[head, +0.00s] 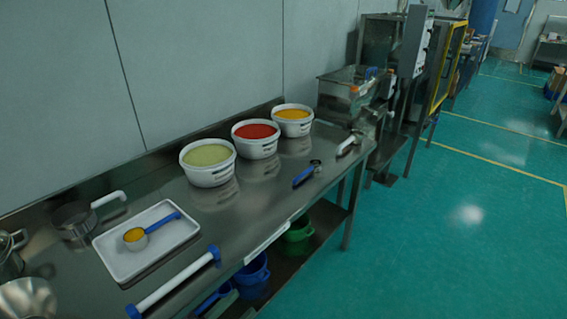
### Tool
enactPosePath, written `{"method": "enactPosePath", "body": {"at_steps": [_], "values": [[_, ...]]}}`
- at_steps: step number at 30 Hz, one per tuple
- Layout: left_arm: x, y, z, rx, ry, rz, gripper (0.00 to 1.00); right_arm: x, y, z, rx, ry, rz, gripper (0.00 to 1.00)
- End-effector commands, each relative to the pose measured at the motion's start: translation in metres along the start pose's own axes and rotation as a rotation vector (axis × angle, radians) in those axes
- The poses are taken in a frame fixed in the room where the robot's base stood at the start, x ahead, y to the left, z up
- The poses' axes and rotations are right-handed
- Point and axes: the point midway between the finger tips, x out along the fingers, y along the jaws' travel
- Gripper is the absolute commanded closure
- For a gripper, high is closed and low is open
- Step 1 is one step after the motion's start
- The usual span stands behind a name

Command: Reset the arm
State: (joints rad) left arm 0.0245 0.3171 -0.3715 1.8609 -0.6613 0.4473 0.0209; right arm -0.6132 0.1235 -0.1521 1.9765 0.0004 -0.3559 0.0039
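I cannot make out either of my grippers or arms in the head view. The steel table (230,228) runs from the lower left toward the upper right. On it, a white tray (118,262) holds a blue-handled scoop (160,226) with yellow-orange content in its cup. Three white tubs stand along the back: one with pale green content (208,163), one with red (256,139), one with orange (293,121).
A round sieve (73,220) with a white handle lies left of the tray. Metal vessels (25,299) are cut off at the left edge. A dark-and-blue tool (306,173) lies near the front edge. Machines (408,50) stand beyond the table. The green floor (450,230) at right is clear.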

Motion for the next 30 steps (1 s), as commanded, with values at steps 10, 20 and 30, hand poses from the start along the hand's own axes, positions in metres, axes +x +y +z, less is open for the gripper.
{"method": "enactPosePath", "body": {"at_steps": [10, 20, 30], "values": [[-0.163, 0.092, 0.067, -0.643, -0.802, -0.126, 0.63, -0.001, 0.000, -0.010, 0.004, 0.019, 0.003, 0.64], [-0.267, 0.160, 0.048, -0.961, -1.186, -0.114, 0.63, -0.002, -0.001, -0.013, 0.007, 0.025, 0.005, 0.64], [-0.273, 0.164, 0.046, -0.980, -1.210, -0.110, 0.63, -0.002, 0.001, -0.012, 0.002, 0.023, 0.005, 0.64]]}}
